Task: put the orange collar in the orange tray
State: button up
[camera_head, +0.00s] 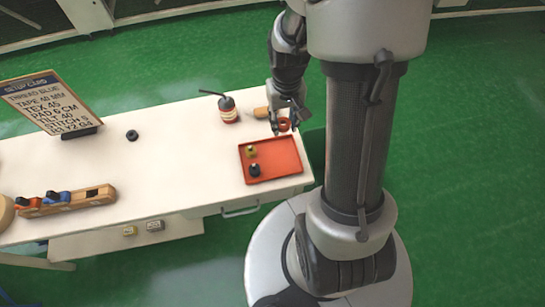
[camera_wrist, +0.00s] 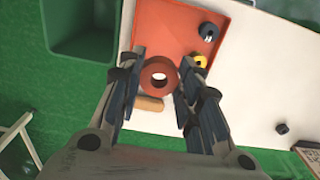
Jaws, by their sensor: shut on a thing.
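The orange collar (camera_wrist: 159,73) is a ring with a hole through it, and my gripper (camera_wrist: 160,66) is shut on it in the wrist view. In the head view the collar (camera_head: 284,124) shows small at the tips of my gripper (camera_head: 285,117), by the far right corner of the orange tray. The orange tray (camera_head: 281,163) lies at the right end of the white table, and it also shows in the wrist view (camera_wrist: 179,20). A yellow piece (camera_head: 251,151) and a black piece (camera_head: 254,170) stand in its left part. How high the collar hangs is hard to tell.
A tan cylinder (camera_head: 261,112) lies behind the tray, near my gripper. A dark-topped bottle (camera_head: 227,109) stands left of it. A black ring (camera_head: 132,135), a sign board (camera_head: 47,101) and a wooden holder (camera_head: 66,201) are farther left. A green bin (camera_wrist: 82,28) stands beside the table.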

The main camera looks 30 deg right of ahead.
notch_tip(320, 180, down, 19)
jog(key=b, duration=0.6)
jog(key=shift+r, duration=0.2)
jog(key=shift+f, duration=0.1)
jog(key=shift+f, duration=0.15)
jog(key=o, duration=1.1)
notch_tip(320, 180, up, 13)
jog(key=p, duration=0.5)
notch_tip(320, 180, up, 15)
jog(key=n+t, duration=0.1)
jog(key=t, duration=0.1)
send_over(282, 157)
jog(key=s+a, duration=0.2)
jog(key=a, duration=0.4)
jog(key=s+a+r+t, duration=0.1)
jog(key=s+a+r, duration=0.1)
jog(key=s+r, duration=0.1)
jog(key=s+a+r+n, duration=0.1)
jog(key=s+r, duration=0.3)
jog(key=s+a+r+n+t, duration=0.1)
jog(key=s+a+r, duration=0.1)
jog(key=s+r, duration=0.2)
jog(key=shift+s+a+r+t, duration=0.1)
jog(key=shift+a+r+t, duration=0.05)
jog(key=shift+a+t, duration=0.15)
